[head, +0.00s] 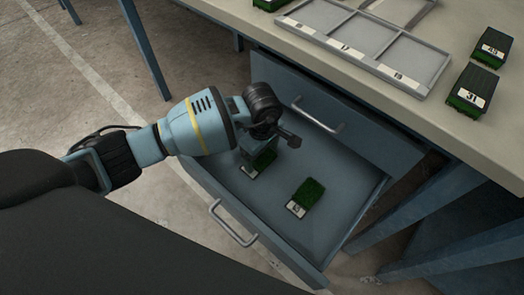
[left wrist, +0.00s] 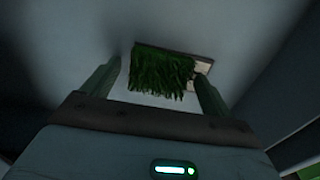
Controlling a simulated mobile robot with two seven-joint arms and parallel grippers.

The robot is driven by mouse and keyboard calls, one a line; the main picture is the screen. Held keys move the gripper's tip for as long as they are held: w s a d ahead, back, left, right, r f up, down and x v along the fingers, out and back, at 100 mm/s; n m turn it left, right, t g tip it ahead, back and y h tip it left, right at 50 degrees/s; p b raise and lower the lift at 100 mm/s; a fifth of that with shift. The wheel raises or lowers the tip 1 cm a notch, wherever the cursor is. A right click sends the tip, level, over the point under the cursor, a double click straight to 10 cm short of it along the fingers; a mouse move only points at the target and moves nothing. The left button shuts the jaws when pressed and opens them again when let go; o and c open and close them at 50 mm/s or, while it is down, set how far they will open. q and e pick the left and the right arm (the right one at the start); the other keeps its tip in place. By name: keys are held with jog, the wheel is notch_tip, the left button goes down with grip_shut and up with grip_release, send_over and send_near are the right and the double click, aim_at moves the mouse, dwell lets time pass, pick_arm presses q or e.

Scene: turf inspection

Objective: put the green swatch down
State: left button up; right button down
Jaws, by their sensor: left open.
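A green swatch (head: 262,160) with a white label lies in the open drawer (head: 335,195), right under my left gripper (head: 255,155). In the left wrist view the same swatch (left wrist: 165,72) lies between the two spread fingers (left wrist: 155,90), with a gap at its left side; whether the right finger touches it I cannot tell. The left gripper is open. A second green swatch (head: 311,194) with a white label lies in the drawer to the right, apart from the gripper. My right gripper is not in view.
The drawer front with its handle (head: 233,224) is pulled out, and a closed drawer (head: 318,115) sits above. On the tabletop are a grey compartment tray (head: 425,88) and labelled swatches, one marked 31 (head: 472,90), one behind it (head: 491,48).

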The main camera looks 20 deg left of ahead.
pick_arm(q)
jog(key=shift+r, duration=0.15)
jog(key=shift+r, duration=0.35)
notch_tip(320, 180, up, 11)
jog(key=p, duration=0.2)
jog(key=shift+r, duration=0.2)
jog(key=shift+o, duration=0.2)
